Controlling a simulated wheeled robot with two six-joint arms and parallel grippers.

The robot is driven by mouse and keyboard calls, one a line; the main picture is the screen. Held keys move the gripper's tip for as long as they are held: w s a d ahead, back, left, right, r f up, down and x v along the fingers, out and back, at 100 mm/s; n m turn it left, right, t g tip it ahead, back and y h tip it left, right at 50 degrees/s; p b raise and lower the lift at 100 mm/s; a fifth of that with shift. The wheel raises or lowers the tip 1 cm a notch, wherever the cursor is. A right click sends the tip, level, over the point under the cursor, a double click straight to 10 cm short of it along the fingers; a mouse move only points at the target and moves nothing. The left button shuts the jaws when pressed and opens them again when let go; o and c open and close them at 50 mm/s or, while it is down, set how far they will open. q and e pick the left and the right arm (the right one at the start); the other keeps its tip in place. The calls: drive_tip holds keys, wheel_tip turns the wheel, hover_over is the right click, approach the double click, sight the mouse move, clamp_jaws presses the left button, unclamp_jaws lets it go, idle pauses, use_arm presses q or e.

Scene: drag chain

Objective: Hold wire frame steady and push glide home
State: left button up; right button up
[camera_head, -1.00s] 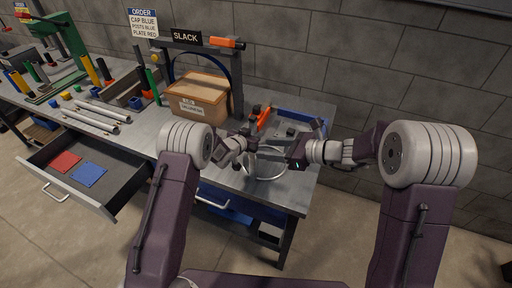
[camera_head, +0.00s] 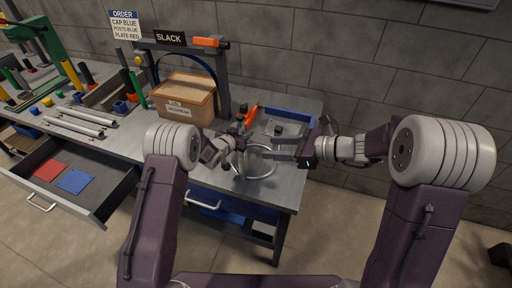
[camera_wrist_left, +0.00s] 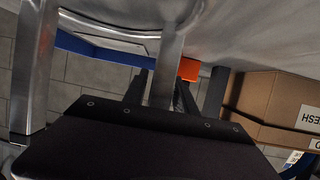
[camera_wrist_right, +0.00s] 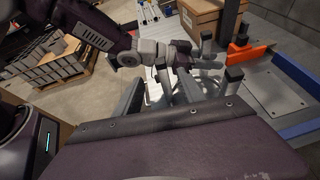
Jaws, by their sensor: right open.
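The wire frame (camera_head: 262,172) is a grey metal loop near the right end of the bench. It fills the upper left of the left wrist view as bent bars (camera_wrist_left: 35,65). My left gripper (camera_head: 240,143) is there, its dark fingers (camera_wrist_left: 160,90) closed around one bar. My right gripper (camera_head: 277,143) is open just right of the frame, fingers spread and pointing left. In the right wrist view its fingers (camera_wrist_right: 183,88) stand apart, with grey bars of the frame between and beyond them. I cannot single out the glide.
A blue-rimmed tray (camera_head: 290,114) and an orange bar (camera_head: 251,117) lie behind the grippers. An open drawer (camera_head: 75,185) juts out at left. The bench's right edge is close.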

use_arm(q)
drive_tip(key=shift+o, duration=0.7)
drive_tip(key=v, duration=1.2)
